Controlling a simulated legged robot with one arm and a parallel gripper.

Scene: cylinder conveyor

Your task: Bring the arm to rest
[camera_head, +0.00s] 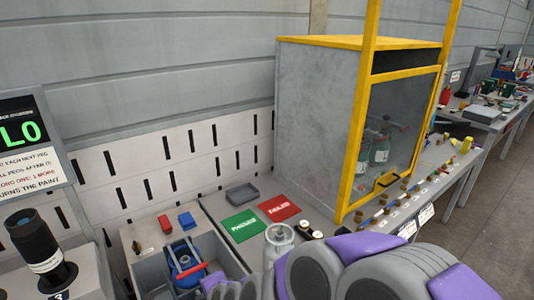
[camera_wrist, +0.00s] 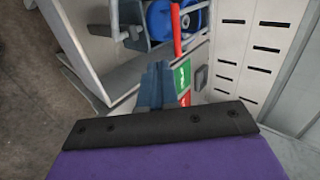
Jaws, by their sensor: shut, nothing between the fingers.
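My arm, grey with purple covers, fills the bottom right of the head view, folded close to my body. My gripper (camera_wrist: 160,88) shows in the wrist view as blue-grey fingers beyond a black bar, shut and empty. It is in the air in front of the workbench (camera_wrist: 127,80). The gripper's fingertips are not clearly visible in the head view, where arm links cover the lower middle.
A grey cabinet (camera_head: 310,110) with a yellow-framed window stands at the back. Green (camera_head: 243,226) and red (camera_head: 278,208) mats lie on the bench. A grey cylinder (camera_head: 279,240) stands near my arm. A blue device (camera_head: 183,262) sits at the lower left. Open floor (camera_head: 490,200) lies at right.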

